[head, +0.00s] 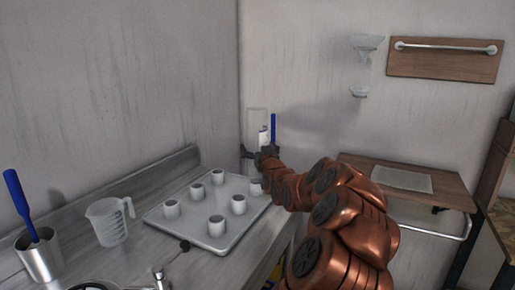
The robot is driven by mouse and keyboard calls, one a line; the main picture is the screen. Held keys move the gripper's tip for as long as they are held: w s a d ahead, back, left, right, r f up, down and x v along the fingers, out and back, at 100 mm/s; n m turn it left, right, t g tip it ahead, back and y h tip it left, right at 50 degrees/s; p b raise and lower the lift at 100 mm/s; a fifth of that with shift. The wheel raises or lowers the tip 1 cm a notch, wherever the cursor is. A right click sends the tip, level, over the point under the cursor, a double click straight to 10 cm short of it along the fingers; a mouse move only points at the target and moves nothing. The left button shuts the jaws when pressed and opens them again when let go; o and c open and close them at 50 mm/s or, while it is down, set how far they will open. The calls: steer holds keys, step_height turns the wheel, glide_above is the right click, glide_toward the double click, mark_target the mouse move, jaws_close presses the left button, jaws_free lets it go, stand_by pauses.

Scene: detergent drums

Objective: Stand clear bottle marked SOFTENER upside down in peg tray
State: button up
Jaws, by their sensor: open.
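A tall clear bottle (256,118) shows at the far end of the counter, near the wall corner, with a small pale label; its wording is too small to read. It looks upright. My gripper (258,152) is at the bottle's lower part in the picture, with its dark fingers open; I cannot tell whether they touch it. The arm hides part of the bottle's base. The peg tray (222,243) is a pale flat tray on the counter, nearer than the bottle, with several short white pegs (217,225) standing in it. No bottle is on the pegs.
A blue-handled item (273,128) stands just right of the bottle. A clear measuring jug (108,222) and a metal cup (40,258) with a blue-handled brush (19,195) are left of the tray. A wooden wall shelf (405,185) is at right.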

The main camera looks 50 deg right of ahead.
steer(key=v, duration=1.2)
steer(key=shift+r, duration=0.1)
stand_by(0.4)
